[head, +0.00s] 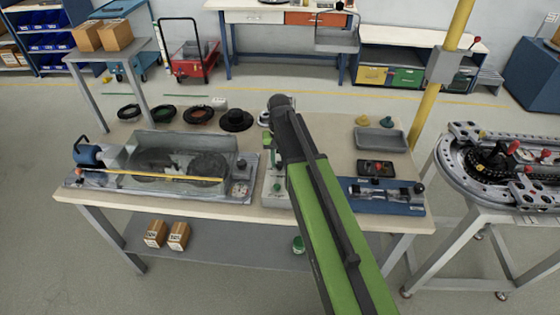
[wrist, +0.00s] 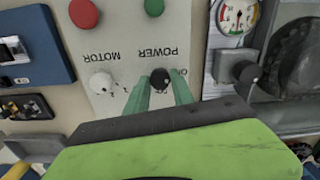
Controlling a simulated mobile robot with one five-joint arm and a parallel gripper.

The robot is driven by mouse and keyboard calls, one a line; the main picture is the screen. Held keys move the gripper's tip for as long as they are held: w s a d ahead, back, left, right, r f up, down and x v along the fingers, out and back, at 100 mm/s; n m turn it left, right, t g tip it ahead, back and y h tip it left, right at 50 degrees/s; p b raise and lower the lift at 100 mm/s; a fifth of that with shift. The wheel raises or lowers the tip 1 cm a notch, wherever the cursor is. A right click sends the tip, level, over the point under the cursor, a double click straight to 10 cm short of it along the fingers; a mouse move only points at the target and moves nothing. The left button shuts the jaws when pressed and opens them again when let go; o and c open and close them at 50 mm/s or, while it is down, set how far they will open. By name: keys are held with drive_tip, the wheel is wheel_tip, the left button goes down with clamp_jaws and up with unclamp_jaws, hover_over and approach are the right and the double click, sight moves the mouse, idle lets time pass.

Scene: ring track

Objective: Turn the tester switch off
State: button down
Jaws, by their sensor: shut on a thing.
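The tester panel (wrist: 125,30) is a pale plate that appears upside down in the wrist view. It carries a black knob (wrist: 160,77) labelled POWER and a white knob (wrist: 101,82) labelled MOTOR. My gripper (wrist: 161,88) has its two green fingers around the black POWER knob, shut on it. The ends of the knob's position marks are partly hidden, so I cannot tell its setting. In the head view the tester panel (head: 275,190) stands mid-bench, partly covered by my green arm.
A red button (wrist: 84,12) and a green button (wrist: 154,6) sit on the panel. A dial gauge (wrist: 237,15) is beside it. In the head view a water tank (head: 140,145) stands left, a blue fixture (head: 385,197) right, and a yellow post (head: 428,80) beyond.

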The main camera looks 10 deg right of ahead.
drive_tip(key=shift+m, duration=0.3)
drive_tip(key=m, duration=0.3)
drive_tip(key=shift+m, duration=0.3)
drive_tip(key=m, duration=0.4)
drive_tip(key=shift+m, duration=0.3)
drive_tip(key=m, duration=0.4)
drive_tip(key=shift+s+m, duration=0.1)
drive_tip(key=shift+m, duration=2.4)
drive_tip(key=c, duration=1.1)
unclamp_jaws()
